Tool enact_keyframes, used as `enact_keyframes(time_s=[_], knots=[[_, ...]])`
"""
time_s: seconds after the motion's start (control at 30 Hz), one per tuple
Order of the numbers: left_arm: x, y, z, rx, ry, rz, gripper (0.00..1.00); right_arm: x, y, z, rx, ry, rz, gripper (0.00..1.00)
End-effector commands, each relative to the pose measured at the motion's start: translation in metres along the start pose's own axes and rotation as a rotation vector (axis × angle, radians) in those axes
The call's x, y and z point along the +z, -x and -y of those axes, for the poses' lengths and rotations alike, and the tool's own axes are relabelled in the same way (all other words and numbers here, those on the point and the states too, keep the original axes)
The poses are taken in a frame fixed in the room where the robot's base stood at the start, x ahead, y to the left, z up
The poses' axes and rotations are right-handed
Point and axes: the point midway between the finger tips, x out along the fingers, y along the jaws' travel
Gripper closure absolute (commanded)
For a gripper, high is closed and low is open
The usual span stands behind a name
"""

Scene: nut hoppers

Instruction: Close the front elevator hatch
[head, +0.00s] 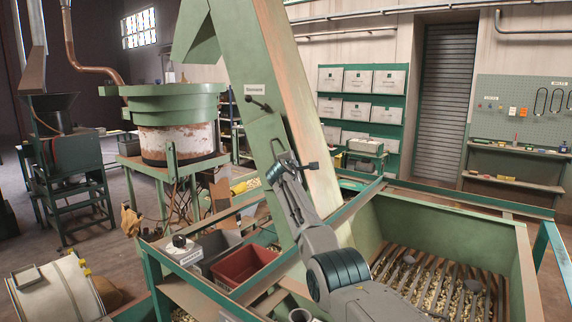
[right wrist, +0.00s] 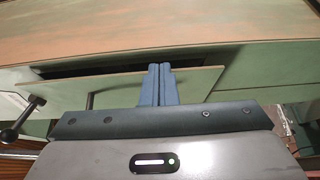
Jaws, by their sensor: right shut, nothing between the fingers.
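The green elevator (head: 280,60) rises at a slant through the middle of the head view. In the right wrist view its hatch (right wrist: 120,82) is a pale green panel standing ajar, with a dark gap along its upper edge. A lever with a black knob (right wrist: 20,120) shows at the hatch's left. My right gripper (right wrist: 160,68) is shut and empty; its fingertips overlap the panel's upper edge, and I cannot tell whether they touch. In the head view my right gripper (head: 282,165) is against the elevator's lower part and largely covers the hatch area. My left gripper is not in view.
A green hopper (head: 455,215) with a slatted floor and nuts lies right of my arm. A red bin (head: 244,264) and a grey bin (head: 213,248) sit to the left. An upper black-knobbed handle (head: 258,103) sticks out of the elevator beneath a label.

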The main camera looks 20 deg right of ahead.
Motion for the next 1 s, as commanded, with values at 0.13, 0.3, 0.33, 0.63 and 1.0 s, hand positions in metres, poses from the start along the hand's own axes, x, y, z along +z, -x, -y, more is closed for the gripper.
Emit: enact_keyframes(time_s=[0.13,0.3,0.33,0.63,1.0], knots=[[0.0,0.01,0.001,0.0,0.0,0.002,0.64,0.008,-0.011,-0.002,-0.003,0.0,-0.034,1.0],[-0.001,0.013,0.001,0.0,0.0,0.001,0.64,0.011,-0.017,-0.001,-0.003,-0.001,-0.054,1.0],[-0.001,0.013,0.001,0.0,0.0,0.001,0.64,0.011,-0.017,-0.001,-0.003,-0.001,-0.056,1.0],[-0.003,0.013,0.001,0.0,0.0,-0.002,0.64,0.012,-0.018,0.0,-0.003,-0.002,-0.06,1.0],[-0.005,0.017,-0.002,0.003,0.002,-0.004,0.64,0.011,-0.017,-0.001,-0.003,-0.001,-0.059,1.0]])
